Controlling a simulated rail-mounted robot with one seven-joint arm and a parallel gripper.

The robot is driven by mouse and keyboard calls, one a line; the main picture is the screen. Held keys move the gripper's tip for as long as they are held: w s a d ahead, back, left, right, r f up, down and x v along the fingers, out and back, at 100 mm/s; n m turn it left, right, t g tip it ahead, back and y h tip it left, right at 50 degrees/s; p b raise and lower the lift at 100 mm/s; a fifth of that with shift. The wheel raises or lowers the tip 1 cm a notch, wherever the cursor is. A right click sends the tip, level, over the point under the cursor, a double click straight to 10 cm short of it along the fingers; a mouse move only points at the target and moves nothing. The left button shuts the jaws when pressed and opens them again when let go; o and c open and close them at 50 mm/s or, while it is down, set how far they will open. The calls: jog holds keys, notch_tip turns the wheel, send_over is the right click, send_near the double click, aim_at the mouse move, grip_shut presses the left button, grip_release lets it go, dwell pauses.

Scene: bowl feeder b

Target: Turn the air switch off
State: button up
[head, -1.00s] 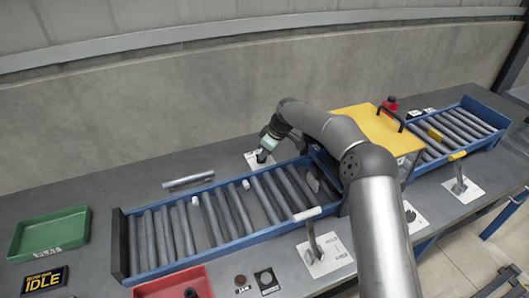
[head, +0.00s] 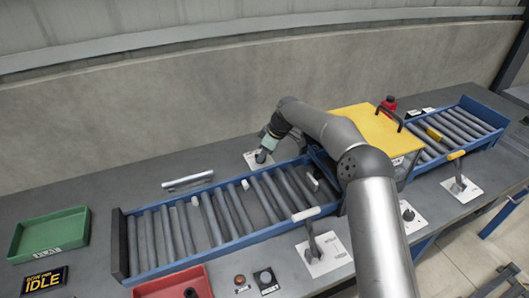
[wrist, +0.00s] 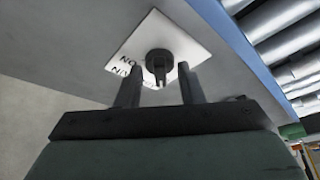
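A dark round knob (wrist: 158,64) with a small pointer sits on a white plate (wrist: 200,52) in the wrist view. Part of the plate's lettering shows upside down, and I read it as "ON". The plate also shows in the head view (head: 251,163), behind the blue roller conveyor. My gripper (wrist: 159,72) is open, with one finger on each side of the knob. I cannot tell whether the fingers touch it. In the head view my gripper (head: 264,152) hangs over the plate and hides the knob.
The blue roller conveyor (head: 150,272) runs close beside the plate. A yellow-lidded housing (head: 365,120) with a handle stands right of my gripper. A lever (head: 311,240) and another knob (head: 407,213) are at the front. A green tray (head: 48,236) is at left.

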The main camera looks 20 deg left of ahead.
jog(key=shift+r, duration=0.1)
jog(key=shift+r, duration=0.35)
notch_tip(320, 180, up, 2)
jog(key=shift+r+b, duration=0.25)
jog(key=shift+b, duration=0.05)
jog(key=s+d+r+b, duration=0.4)
jog(key=s+d+r, duration=0.3)
jog(key=s, duration=0.5)
notch_tip(320, 180, up, 3)
jog(key=shift+f, duration=0.2)
jog(key=shift+s, duration=0.1)
